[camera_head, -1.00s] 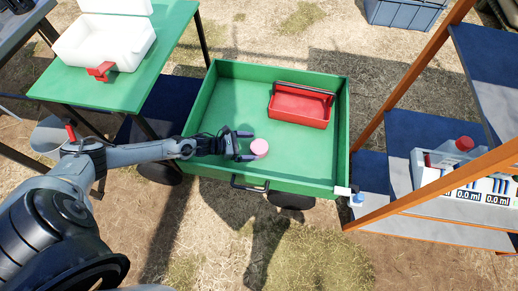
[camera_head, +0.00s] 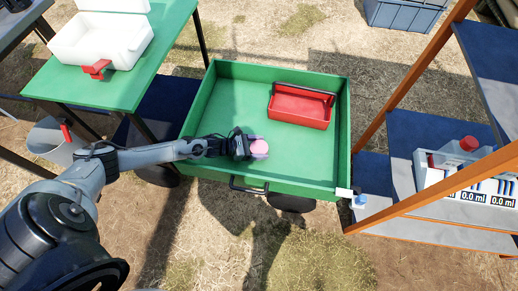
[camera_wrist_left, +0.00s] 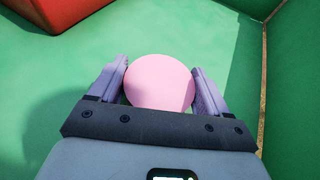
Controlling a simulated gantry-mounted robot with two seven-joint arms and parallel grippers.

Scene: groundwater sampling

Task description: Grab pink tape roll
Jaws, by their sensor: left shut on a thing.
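The pink tape roll (camera_head: 259,148) is in the green cart tray (camera_head: 215,106), near its front wall. In the left wrist view the pink roll (camera_wrist_left: 160,82) sits between the two purple-grey fingers. My left gripper (camera_head: 257,149) comes in from the left and is shut on the roll, with a finger on each side of it. The left gripper (camera_wrist_left: 160,88) also shows in the left wrist view. The lower part of the roll is hidden by the gripper body. My right gripper is not in view.
A red open toolbox (camera_head: 300,107) stands in the tray's back right. The tray's green walls surround the gripper. A green table (camera_head: 150,76) with a white box (camera_head: 103,42) is at the left. Orange-framed shelves (camera_head: 405,100) stand at the right. The tray's middle floor is clear.

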